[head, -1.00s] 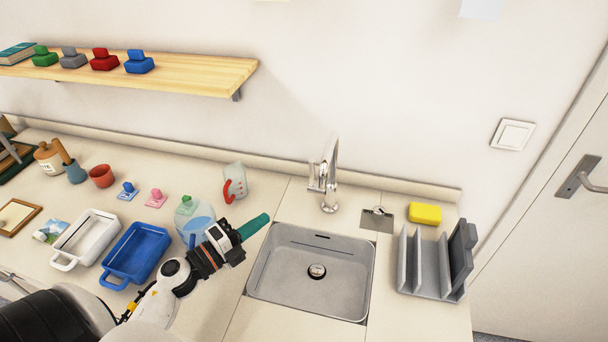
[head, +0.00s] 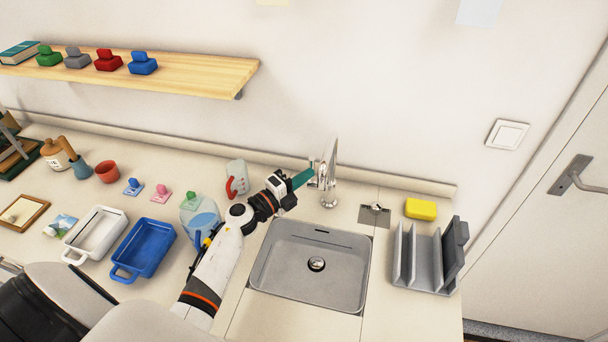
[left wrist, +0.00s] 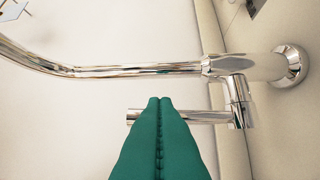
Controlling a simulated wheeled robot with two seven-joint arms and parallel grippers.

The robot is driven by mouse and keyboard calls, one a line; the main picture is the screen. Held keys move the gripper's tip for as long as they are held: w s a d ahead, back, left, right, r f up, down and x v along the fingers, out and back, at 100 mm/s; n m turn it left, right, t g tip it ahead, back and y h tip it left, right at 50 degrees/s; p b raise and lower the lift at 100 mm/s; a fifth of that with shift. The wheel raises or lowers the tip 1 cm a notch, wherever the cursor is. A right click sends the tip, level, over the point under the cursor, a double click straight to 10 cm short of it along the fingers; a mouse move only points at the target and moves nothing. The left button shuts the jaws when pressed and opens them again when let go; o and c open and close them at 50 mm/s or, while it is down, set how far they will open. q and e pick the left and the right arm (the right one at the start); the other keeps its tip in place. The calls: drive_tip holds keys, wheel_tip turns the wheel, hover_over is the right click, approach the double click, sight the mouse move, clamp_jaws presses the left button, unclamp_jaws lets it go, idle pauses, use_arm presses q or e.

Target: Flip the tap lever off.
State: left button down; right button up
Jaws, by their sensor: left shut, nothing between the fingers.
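The chrome tap (head: 330,178) stands on the counter behind the sink. In the left wrist view its spout (left wrist: 130,70) runs across the picture, and the tap lever (left wrist: 200,117) sticks out sideways from the body, below the spout in the picture. My left gripper (head: 309,173), with teal fingers, is shut and empty close to the tap's left side. In the left wrist view its fingertips (left wrist: 160,101) are right at the lever and overlap part of it; I cannot tell whether they touch. My right gripper is not in view.
The grey sink (head: 270,270) is in front of the tap. A measuring jug (head: 238,177) and a clear jug with blue contents (head: 203,222) stand left of my forearm. A yellow sponge (head: 421,209) and a grey rack (head: 425,270) are to the right.

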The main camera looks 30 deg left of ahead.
use_arm(q)
drive_tip(key=shift+w, duration=0.1)
drive_tip(key=shift+w+a+r, duration=0.3)
drive_tip(key=shift+w+r, duration=0.1)
drive_tip(key=shift+r, duration=0.05)
drive_tip(key=shift+w, duration=0.1)
drive_tip(key=shift+r, duration=0.1)
